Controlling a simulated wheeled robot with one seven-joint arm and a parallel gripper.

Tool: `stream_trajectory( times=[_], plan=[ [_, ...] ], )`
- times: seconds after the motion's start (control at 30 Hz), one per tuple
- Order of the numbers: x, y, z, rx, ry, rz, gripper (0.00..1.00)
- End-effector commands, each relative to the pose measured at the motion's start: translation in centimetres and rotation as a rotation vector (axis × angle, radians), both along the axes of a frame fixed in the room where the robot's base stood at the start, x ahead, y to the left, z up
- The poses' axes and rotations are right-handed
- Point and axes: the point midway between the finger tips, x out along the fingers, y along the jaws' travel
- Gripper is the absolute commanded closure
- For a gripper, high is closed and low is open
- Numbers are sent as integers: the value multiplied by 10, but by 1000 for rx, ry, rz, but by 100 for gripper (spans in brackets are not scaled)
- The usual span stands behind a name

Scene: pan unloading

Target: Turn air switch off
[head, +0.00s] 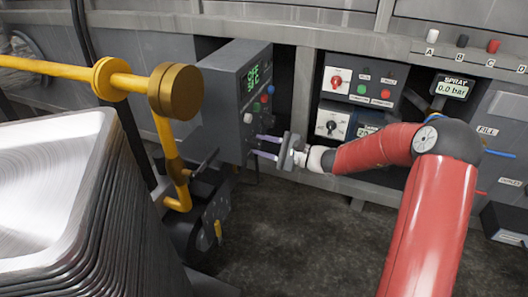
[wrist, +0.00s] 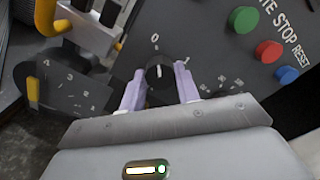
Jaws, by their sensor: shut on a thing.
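The air switch (wrist: 160,72) is a round black knob with a white pointer line, on the face of a dark control box (head: 228,112). Marks 0 and I are printed above it, and the pointer points up, roughly toward the 0. My gripper (wrist: 160,88) has its two pale lilac fingers on either side of the knob and is shut on it. In the head view my gripper (head: 258,146) reaches left to the lower part of the box face. The knob is too small to make out there, and its caption is not readable.
Green, red and blue buttons (wrist: 243,19) sit up and right of the knob. A yellow pipe (head: 60,69) and a stack of metal pans (head: 55,180) stand at the left. Another panel (head: 361,82) with a red switch stands behind my arm. Dark floor lies below.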

Motion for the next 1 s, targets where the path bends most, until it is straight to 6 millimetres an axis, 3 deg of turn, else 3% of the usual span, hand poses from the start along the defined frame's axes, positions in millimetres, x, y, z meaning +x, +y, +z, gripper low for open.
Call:
stream_trajectory(
  times=[0.7,0.73,0.9,1.0],
  plan=[
    [0,0,-1,-29,-73,1,91],
    [0,0,-1,-29,-73,1,67],
    [0,0,-1,-28,-72,0,46],
    [0,0,-1,-28,-72,0,46]
  ],
)
